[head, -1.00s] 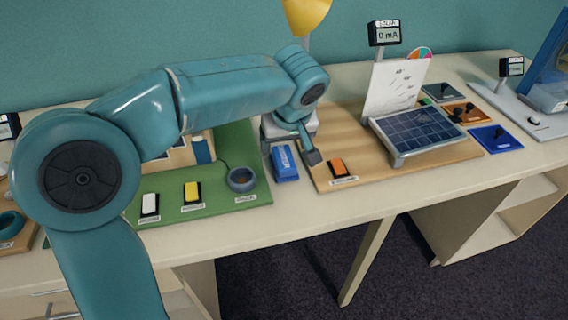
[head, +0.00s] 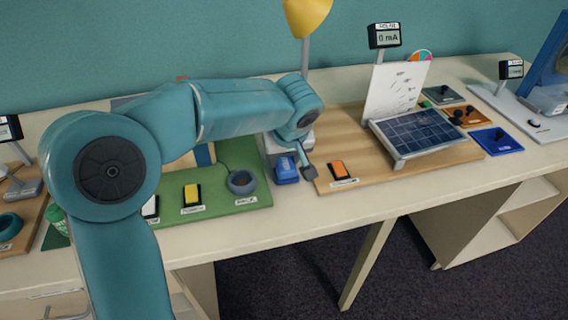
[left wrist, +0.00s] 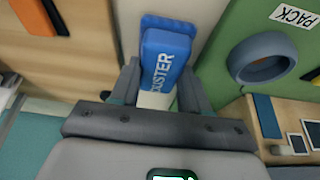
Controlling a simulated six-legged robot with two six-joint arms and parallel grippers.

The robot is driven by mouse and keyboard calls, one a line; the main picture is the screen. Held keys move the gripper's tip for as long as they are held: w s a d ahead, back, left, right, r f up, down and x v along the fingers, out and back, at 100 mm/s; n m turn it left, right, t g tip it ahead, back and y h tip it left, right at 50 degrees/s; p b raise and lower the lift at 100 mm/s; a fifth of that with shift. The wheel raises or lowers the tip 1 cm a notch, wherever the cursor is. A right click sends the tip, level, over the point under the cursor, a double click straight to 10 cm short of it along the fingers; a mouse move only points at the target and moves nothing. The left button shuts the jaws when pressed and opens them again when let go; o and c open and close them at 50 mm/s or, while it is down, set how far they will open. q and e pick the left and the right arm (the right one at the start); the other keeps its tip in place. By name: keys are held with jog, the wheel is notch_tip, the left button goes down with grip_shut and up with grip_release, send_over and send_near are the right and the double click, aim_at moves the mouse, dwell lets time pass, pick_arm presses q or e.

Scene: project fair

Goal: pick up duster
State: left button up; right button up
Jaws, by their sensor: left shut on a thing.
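The duster is a blue block with its name in white letters and a pale lower part. In the head view the duster (head: 286,171) is on the table between the green board and the wooden board, partly covered by my arm. My left gripper (head: 298,163) is over it, with one dark fingertip showing at its right side. In the left wrist view the duster (left wrist: 166,55) stands between the two fingers of my left gripper (left wrist: 160,88), which is shut on it. I cannot tell whether the duster touches the table. My right gripper is not in view.
The green board (head: 230,205) at left carries a yellow switch (head: 192,194) and a grey ring (head: 241,182). The wooden board (head: 385,178) at right carries an orange switch (head: 341,169) and a solar panel (head: 416,132). A yellow lamp (head: 306,14) stands behind. The table's front strip is clear.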

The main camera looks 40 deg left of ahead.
aim_at(285, 160)
pick_arm(q)
jog(key=shift+r, duration=0.1)
jog(key=shift+r, duration=0.65)
notch_tip(285, 160, up, 2)
jog(key=shift+r+p, duration=0.2)
jog(key=shift+p, duration=0.2)
jog(key=s+d+b, duration=0.2)
jog(key=s+d, duration=1)
jog(key=d, duration=0.1)
jog(key=shift+d+f, duration=0.15)
jog(key=shift+f, duration=0.05)
jog(key=shift+s, duration=0.1)
jog(key=o, duration=0.5)
jog(key=shift+c, duration=1.4)
